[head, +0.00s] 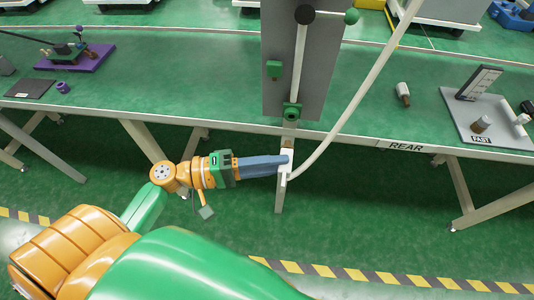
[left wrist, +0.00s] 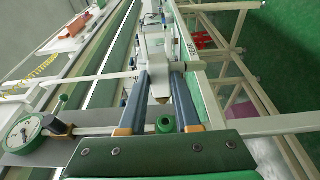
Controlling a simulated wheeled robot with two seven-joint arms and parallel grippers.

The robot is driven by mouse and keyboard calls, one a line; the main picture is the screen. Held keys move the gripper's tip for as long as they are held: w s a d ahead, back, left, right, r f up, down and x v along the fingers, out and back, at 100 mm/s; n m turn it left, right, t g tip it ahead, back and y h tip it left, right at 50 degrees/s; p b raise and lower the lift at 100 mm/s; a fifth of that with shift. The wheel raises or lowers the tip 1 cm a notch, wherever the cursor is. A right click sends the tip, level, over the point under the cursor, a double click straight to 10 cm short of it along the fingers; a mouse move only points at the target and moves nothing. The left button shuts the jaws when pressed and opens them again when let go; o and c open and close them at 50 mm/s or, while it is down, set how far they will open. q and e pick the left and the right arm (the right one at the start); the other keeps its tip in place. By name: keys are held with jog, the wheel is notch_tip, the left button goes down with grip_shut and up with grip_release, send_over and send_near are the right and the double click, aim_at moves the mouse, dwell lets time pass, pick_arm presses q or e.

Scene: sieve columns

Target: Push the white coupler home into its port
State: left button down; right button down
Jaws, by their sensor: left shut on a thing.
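The white coupler (head: 288,158) is at the end of a thick white hose (head: 357,95). My left gripper (head: 285,163) is shut on it, in front of the table edge. In the left wrist view the coupler (left wrist: 158,88) sits between the two blue-grey fingers. A green ring-shaped fitting (head: 292,111), which looks like the port, is at the lower end of the grey upright panel (head: 278,40). A green round fitting (left wrist: 165,125) also shows between the fingers in the left wrist view. The coupler is apart from the green fitting in the head view. My right gripper is not in view.
The green table (head: 200,75) has a front edge marked REAR. A small white-and-dark cylinder (head: 403,93) and a grey board (head: 490,110) marked FAST are at right. A purple plate (head: 75,57) is at left. The floor before the table is clear.

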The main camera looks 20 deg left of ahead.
pick_arm(q)
jog(key=shift+w+d, duration=0.1)
jog(key=shift+w, duration=0.05)
jog(key=shift+w+a+b, duration=0.3)
jog(key=shift+w+b, duration=0.1)
jog(key=shift+w, duration=0.55)
jog(key=shift+w+a+b, duration=0.25)
jog(key=shift+w+b, duration=0.1)
jog(key=shift+w, duration=0.6)
jog(key=shift+w+a+b, duration=0.3)
jog(key=shift+w+b, duration=0.1)
jog(key=shift+w, duration=0.55)
jog(key=shift+w, duration=0.1)
jog(key=shift+w+a+b, duration=0.2)
jog(key=shift+w+b, duration=0.25)
jog(key=shift+w, duration=0.1)
jog(key=shift+w+a+b, duration=0.15)
jog(key=shift+w+b, duration=0.3)
jog(key=shift+w, duration=0.1)
jog(key=c, duration=0.5)
grip_release()
jog(key=shift+c, duration=0.2)
